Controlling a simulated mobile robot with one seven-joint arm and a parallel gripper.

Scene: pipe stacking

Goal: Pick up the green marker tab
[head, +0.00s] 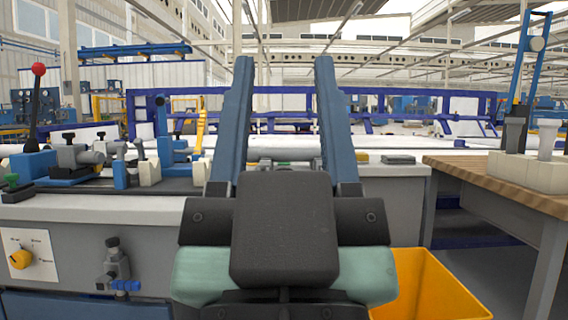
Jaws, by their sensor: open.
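My gripper (284,65) points forward in the middle of the head view. Its two long blue fingers stand wide apart, with nothing held between them. A small green piece (252,164), possibly the green marker tab, shows low between the fingers on the grey bench (390,171). It is too small to make out its shape. The gripper's dark body hides the bench in front of it. Another green piece (12,180), like a knob, is at the far left on a dark fitting.
Blue and grey clamps (78,156) and a red-knobbed lever (37,100) crowd the bench's left. A small grey block (398,159) lies right of the fingers. A wooden table (500,181) with a cream pipe stand (530,170) is at right. A yellow bin (430,285) stands below.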

